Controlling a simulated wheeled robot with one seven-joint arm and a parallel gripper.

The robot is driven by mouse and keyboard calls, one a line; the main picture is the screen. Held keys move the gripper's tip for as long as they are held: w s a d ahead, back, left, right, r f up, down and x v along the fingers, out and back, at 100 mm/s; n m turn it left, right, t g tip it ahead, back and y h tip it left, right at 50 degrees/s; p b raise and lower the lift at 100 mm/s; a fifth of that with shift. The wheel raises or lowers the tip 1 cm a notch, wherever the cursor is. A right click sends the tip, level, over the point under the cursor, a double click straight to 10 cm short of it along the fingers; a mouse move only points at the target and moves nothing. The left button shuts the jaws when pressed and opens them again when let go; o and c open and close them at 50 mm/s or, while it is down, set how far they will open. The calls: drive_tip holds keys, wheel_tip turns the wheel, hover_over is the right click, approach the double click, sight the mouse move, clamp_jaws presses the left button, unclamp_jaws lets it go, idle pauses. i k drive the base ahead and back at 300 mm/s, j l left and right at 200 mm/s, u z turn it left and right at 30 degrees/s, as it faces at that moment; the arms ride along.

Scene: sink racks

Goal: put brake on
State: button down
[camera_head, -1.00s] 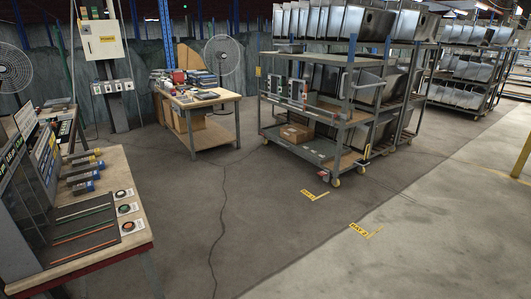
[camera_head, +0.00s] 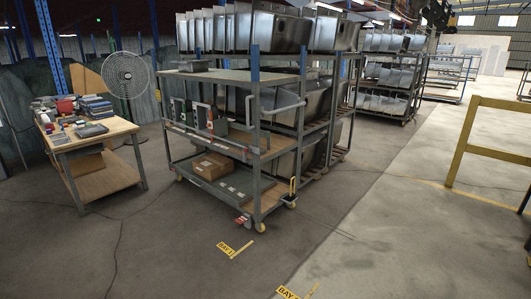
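A grey metal cart (camera_head: 256,150) with shelves stands near the middle of the head view on yellow-wheeled casters. A small red pedal-like part (camera_head: 241,220) sits low at its front corner, by a caster. It may be the brake; whether it is pressed or raised is too small to tell. My gripper is not in view.
A wooden workbench (camera_head: 110,130) with clutter and a fan (camera_head: 126,76) stand at left. Racks of steel sinks (camera_head: 280,30) stand behind the cart. A yellow rail (camera_head: 466,140) is at right.

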sight(240, 220)
drive_tip(key=i+z, duration=0.15)
drive_tip(key=i, duration=1.9)
drive_tip(key=i+l+u, duration=0.15)
drive_tip(key=i+u, duration=0.3)
drive_tip(key=i, duration=0.2)
drive_tip(key=i+l+u, duration=0.45)
drive_tip(key=i, duration=0.15)
drive_tip(key=i+l+u, duration=0.9)
drive_tip(key=l, duration=0.35)
drive_tip(key=i+l+u, duration=0.3)
drive_tip(key=l+u, duration=0.15)
drive_tip(key=l, duration=0.4)
